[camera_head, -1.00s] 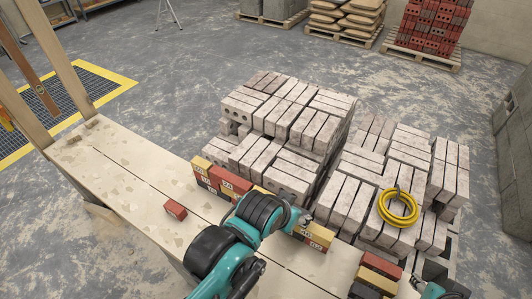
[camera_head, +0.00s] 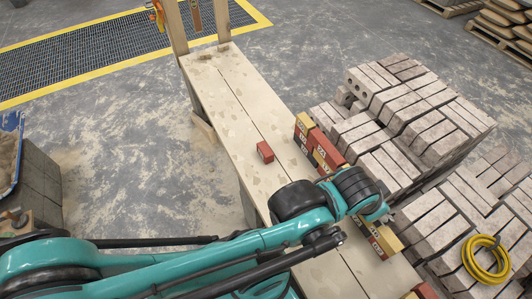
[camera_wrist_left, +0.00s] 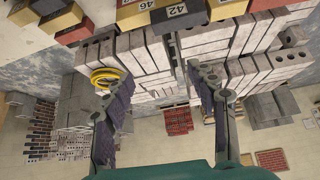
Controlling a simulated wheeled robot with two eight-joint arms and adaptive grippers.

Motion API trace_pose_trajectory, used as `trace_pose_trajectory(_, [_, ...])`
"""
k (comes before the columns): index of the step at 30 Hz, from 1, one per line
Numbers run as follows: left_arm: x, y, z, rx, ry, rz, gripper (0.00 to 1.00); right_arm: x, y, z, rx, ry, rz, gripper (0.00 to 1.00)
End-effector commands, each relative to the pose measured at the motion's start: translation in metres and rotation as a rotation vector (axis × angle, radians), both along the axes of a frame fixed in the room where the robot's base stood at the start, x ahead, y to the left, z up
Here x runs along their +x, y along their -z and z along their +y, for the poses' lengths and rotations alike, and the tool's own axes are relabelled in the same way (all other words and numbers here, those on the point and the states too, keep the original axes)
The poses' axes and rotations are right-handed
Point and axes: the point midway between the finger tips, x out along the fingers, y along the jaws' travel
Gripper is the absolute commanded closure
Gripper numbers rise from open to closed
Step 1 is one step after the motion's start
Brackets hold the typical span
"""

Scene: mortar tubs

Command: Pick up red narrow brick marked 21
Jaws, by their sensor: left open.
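A lone red brick (camera_head: 265,152) lies on the pale plank bench in the head view. Its number is too small to read, so I cannot tell whether it is 21. Other red bricks (camera_head: 326,148) stand among yellow ones in a row along the bench's right edge; their marks are not clearly legible. My left gripper (camera_wrist_left: 162,76) is open and empty in the left wrist view, with both fingers apart. In the head view the left arm reaches across the bench, right of and nearer than the lone brick. My right gripper is not in view.
The plank bench (camera_head: 228,100) is mostly clear at its far end. Stacked grey bricks (camera_head: 405,95) stand right of it, with a yellow hose coil (camera_head: 486,258) on them. A black block marked 42 (camera_wrist_left: 178,15) shows at the wrist view's top.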

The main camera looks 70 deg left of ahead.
Motion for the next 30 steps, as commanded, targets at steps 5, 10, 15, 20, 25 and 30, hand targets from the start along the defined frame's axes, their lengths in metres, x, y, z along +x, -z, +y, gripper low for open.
trace_pose_trajectory(5, [0.003, 0.0, 0.005, -0.003, -0.02, 0.007, 0.38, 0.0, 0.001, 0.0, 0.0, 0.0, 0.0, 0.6])
trace_pose_trajectory(10, [0.025, 0.001, 0.044, -0.033, -0.17, 0.063, 0.38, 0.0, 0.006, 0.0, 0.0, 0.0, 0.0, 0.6])
trace_pose_trajectory(15, [0.053, 0.014, 0.12, -0.094, -0.424, 0.153, 0.38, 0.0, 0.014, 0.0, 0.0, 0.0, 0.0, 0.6])
trace_pose_trajectory(20, [0.064, 0.042, 0.203, -0.164, -0.669, 0.233, 0.38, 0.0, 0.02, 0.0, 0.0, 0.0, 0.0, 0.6])
trace_pose_trajectory(25, [0.055, 0.087, 0.296, -0.248, -0.931, 0.311, 0.38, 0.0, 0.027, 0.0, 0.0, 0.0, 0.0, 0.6])
trace_pose_trajectory(30, [0.02, 0.149, 0.388, -0.342, -1.189, 0.38, 0.38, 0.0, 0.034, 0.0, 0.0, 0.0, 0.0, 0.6])
